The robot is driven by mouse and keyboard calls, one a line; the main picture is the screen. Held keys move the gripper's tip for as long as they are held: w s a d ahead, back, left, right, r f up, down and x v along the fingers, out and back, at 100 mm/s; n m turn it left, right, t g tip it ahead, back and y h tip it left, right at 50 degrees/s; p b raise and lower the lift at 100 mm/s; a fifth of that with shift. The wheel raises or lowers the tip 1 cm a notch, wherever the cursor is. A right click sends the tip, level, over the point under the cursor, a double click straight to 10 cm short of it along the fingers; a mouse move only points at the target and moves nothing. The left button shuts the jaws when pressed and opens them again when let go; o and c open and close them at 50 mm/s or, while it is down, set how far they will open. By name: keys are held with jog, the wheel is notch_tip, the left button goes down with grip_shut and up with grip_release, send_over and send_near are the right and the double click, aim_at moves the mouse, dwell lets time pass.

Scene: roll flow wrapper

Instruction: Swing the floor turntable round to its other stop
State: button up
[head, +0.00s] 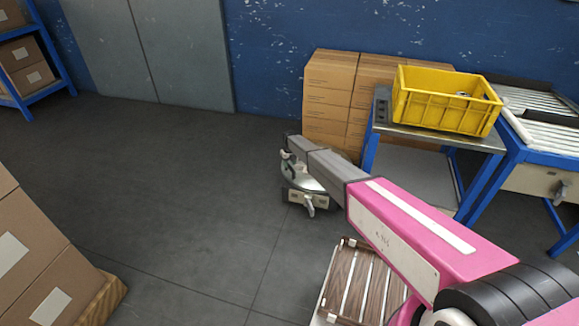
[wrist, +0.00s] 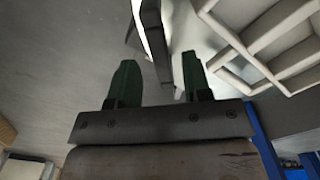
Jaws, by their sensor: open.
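A pale round metal plate with a beige block and small lever, which looks like the floor turntable (head: 306,184), shows low in the head view beside the end of my arm. My arm hides part of it, and its stops cannot be made out. In the wrist view my gripper (wrist: 157,62) is open, with two dark green fingers apart. A dark upright bar with a white edge (wrist: 152,35) shows between and beyond the fingertips. I cannot tell whether the fingers touch it. A bright metal surface lies behind it.
A pale lattice (wrist: 265,35) is close at the wrist view's upper right. A slatted brown rack (head: 345,285) is below my arm. A yellow crate (head: 440,115) stands on a blue-legged table, with stacked cartons (head: 330,100) behind. Open floor (head: 190,190) lies to the left.

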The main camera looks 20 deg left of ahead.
notch_tip(320, 180, up, 9)
jog(key=shift+f, duration=0.15)
dwell(0.5)
